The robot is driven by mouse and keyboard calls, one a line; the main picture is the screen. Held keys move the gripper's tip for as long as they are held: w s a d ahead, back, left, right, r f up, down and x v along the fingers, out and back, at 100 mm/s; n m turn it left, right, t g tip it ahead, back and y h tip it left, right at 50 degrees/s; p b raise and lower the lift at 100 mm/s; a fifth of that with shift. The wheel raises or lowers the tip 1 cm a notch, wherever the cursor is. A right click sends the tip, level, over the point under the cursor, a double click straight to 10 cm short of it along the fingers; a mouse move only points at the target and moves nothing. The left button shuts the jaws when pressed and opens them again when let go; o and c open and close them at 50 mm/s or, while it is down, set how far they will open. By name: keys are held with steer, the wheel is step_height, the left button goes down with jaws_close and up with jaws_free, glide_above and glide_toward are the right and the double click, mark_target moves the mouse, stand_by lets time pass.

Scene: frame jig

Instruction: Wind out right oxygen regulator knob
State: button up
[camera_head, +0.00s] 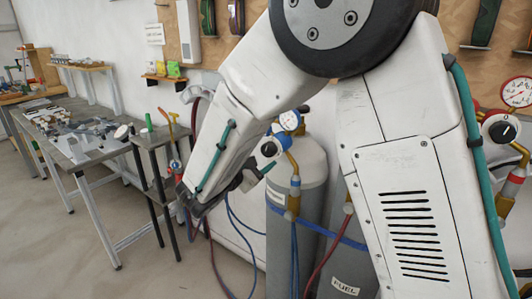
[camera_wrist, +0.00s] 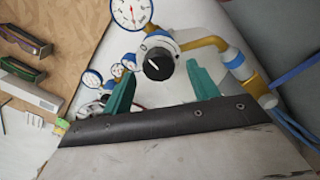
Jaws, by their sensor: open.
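A black regulator knob (camera_wrist: 158,64) with a white mark shows on the front of a round pale regulator in the wrist view. A gauge (camera_wrist: 132,12) is above it, and a brass and blue outlet (camera_wrist: 232,58) is to its right. My gripper (camera_wrist: 161,70) is open, with one green finger on each side of the knob in the picture; I cannot tell if either touches it. In the head view the knob (camera_head: 268,149) sits below a blue-rimmed gauge (camera_head: 289,121) on a grey cylinder (camera_head: 312,165). My arm hides part of the cylinder, and my gripper (camera_head: 264,168) is close to the knob.
More gauges (camera_wrist: 93,79) show at left in the wrist view. A cylinder labelled FUEL (camera_head: 345,287) stands beside the grey one. A red gauge (camera_head: 518,92) and another knob (camera_head: 503,131) are at far right. Blue and red hoses hang low. A cluttered workbench (camera_head: 75,140) is at left.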

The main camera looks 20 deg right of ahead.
steer(key=v, duration=0.4)
steer(key=shift+f, duration=0.1)
steer(key=s+d+f+m+g+y, duration=0.2)
steer(key=s+d+m+g+y, duration=0.25)
steer(key=s, duration=0.45)
steer(key=s+d+f+m+g+y, duration=0.1)
steer(key=s+d+m+g, duration=0.35)
steer(key=s+g, duration=0.35)
steer(key=s+d+r+m+t+y, duration=0.1)
steer(key=s+r+m+t+y, duration=0.2)
steer(key=s, duration=1.2)
steer(key=shift+s+d+r+m+y, duration=0.25)
steer(key=shift+r+m+y, duration=0.95)
steer(key=shift+m+y, duration=1.8)
